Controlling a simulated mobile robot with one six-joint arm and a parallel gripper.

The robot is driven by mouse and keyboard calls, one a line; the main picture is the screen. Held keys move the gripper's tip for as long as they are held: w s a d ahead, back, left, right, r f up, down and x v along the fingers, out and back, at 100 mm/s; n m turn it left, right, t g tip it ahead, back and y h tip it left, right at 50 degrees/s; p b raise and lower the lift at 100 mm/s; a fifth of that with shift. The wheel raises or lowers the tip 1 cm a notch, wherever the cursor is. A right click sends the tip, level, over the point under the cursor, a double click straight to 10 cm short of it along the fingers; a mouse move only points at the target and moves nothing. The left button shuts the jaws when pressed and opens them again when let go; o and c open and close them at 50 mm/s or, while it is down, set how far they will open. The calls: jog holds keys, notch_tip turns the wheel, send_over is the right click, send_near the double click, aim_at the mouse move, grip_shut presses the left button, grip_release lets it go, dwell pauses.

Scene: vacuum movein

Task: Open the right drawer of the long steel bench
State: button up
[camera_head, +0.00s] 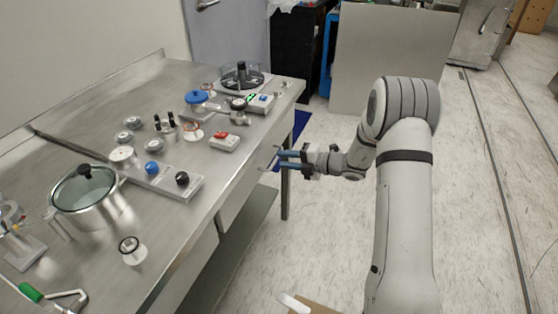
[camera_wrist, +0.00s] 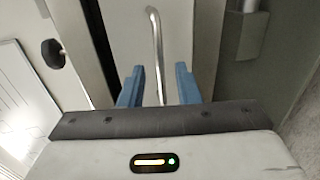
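The long steel bench (camera_head: 115,75) runs along the left of the head view. Its right drawer (camera_head: 240,190) has a pale front under the bench top, seen at a steep angle. The drawer's bar handle (camera_head: 271,158) juts out near the far end; it also shows in the wrist view (camera_wrist: 156,40) as a bent metal bar on the pale front. My gripper (camera_head: 281,160) is at the handle with its blue fingers apart. In the wrist view my gripper (camera_wrist: 159,80) has the bar between its fingers, with gaps on both sides.
The bench top holds a pot (camera_head: 86,195), a control box with knobs (camera_head: 165,181), a box with a red button (camera_head: 224,142) and several small metal parts. A bench leg (camera_head: 285,195) stands close below my gripper. A grey panel (camera_head: 385,50) stands behind. Floor to the right is clear.

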jog(key=shift+x, duration=1.15)
grip_shut()
